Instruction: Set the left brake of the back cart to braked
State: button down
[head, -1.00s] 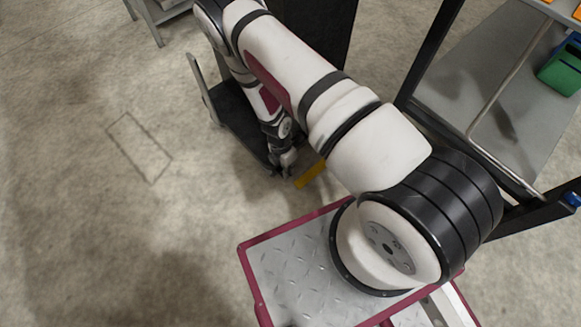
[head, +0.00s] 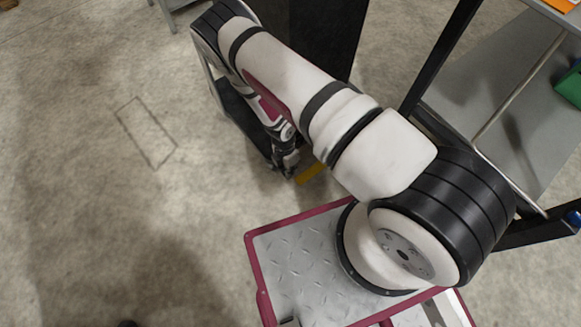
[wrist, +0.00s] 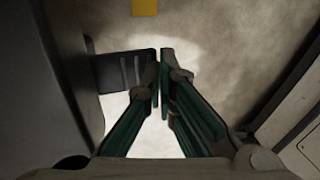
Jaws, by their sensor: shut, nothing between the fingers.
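The back cart (head: 235,108) is a low dark platform with a pale rail, at the upper middle of the head view beside a tall black panel. My gripper (head: 289,168) is low at the cart's near end, small and partly shadowed. In the wrist view my gripper (wrist: 160,72) has its green-sided fingers together and empty. A dark ribbed pedal (wrist: 122,72), apparently the brake, lies just left of the fingertips, beside a dark wall. Whether the fingers touch it, and whether it is up or down, I cannot tell.
A yellow piece (head: 311,173) lies near the floor beside my gripper and shows in the wrist view (wrist: 145,7). A grey shelf rack (head: 470,95) with a green bin (head: 570,88) stands at right. The floor (head: 80,200) at left is clear.

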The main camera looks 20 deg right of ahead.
jog(key=shift+f, duration=0.35)
jog(key=shift+r, duration=0.25)
jog(key=shift+r+p, duration=0.55)
jog(key=shift+r, duration=0.1)
